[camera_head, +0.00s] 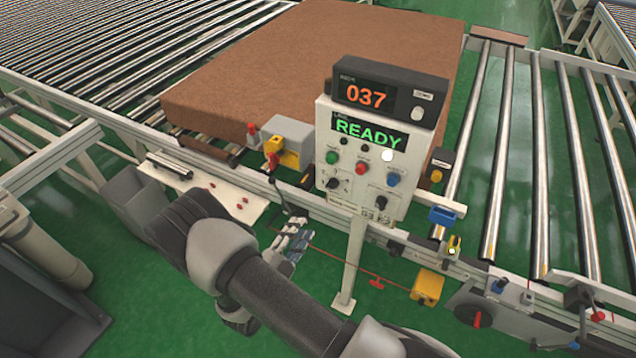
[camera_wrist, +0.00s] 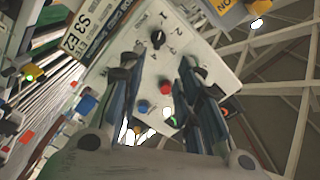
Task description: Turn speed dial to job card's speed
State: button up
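The control panel (camera_head: 350,195) stands on a white post, with a display reading READY and a black box above it showing 037. A black knob (camera_head: 333,183) sits at its lower left, and another (camera_head: 382,200) at its lower right. In the wrist view, a black dial (camera_wrist: 157,38) has number marks around it; its exact setting is too small to read.
Green, red and blue buttons sit above the knobs. A brown mattress (camera_head: 320,70) lies on the rollers behind. A yellow-and-grey unit (camera_head: 287,142) stands left of the panel, and a yellow box (camera_head: 427,287) hangs at lower right.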

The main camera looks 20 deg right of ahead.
aim_at(329, 188)
jog(key=x, duration=1.7)
jog(key=shift+d+p, duration=0.2)
jog(key=shift+p, duration=0.15)
jog(key=shift+c, duration=0.2)
grip_shut()
